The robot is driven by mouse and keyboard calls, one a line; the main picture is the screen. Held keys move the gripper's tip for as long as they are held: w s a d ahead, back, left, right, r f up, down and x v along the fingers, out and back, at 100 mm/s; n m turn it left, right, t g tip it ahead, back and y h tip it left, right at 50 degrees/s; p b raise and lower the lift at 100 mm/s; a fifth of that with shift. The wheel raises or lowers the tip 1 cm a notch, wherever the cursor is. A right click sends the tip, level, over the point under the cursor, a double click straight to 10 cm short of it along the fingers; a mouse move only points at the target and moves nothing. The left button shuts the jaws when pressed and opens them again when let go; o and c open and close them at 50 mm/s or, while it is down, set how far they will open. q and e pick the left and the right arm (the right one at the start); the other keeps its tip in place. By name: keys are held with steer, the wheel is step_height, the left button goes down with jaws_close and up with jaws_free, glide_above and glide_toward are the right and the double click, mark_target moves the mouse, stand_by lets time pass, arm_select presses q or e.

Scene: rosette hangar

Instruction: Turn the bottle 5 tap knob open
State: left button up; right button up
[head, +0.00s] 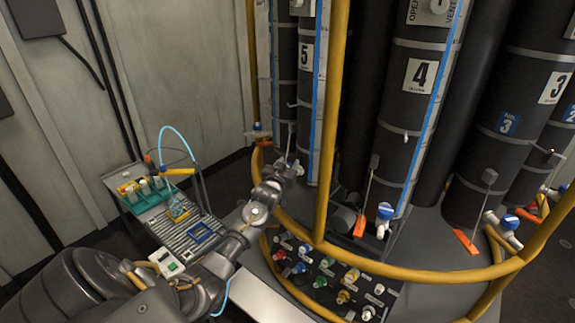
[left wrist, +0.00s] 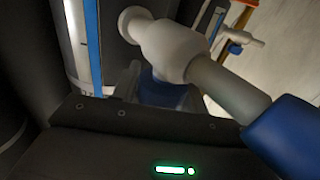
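Bottle 5 (head: 306,85) is a tall dark cylinder with a white number label and a blue level strip. My left gripper (head: 291,166) is raised at its lower front, behind the yellow rail. It covers the place where this bottle's tap would show in the head view. In the left wrist view a pale tap body (left wrist: 175,48) stands close in front of the camera, with a grey stem and a dark blue end (left wrist: 287,140) at lower right. More blue shows behind it. The fingertips are not clear, so I cannot tell their opening or contact. My right gripper is out of view.
Yellow rails (head: 330,120) curve around the bottles. Bottle 4 (head: 408,105) has a blue-knobbed tap (head: 385,211). A panel of coloured knobs (head: 325,275) sits below. A bench with a green tray (head: 146,196) stands left of my arm.

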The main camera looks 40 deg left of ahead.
arm_select(q)
steer(key=c, duration=0.5)
steer(key=shift+f+n+y, duration=0.1)
steer(key=shift+n+y, duration=0.2)
steer(key=shift+y, duration=0.1)
steer(key=n+g+y, duration=0.2)
steer(key=y, duration=0.1)
steer(key=shift+n+y+b, duration=0.3)
steer(key=shift+b, duration=0.1)
steer(key=shift+s+a+n+g+y+b, duration=0.15)
steer(key=shift+n+g+y+b, duration=0.2)
steer(key=shift+n+g+y, duration=0.45)
steer(key=shift+s+a+n+g+y+b, duration=0.15)
steer(key=shift+n+g+y+b, duration=0.15)
steer(key=shift+n+g+y, duration=0.45)
steer(key=shift+g, duration=0.25)
steer(key=shift+y, duration=0.25)
steer(key=o, duration=1)
steer(key=shift+c, duration=0.2)
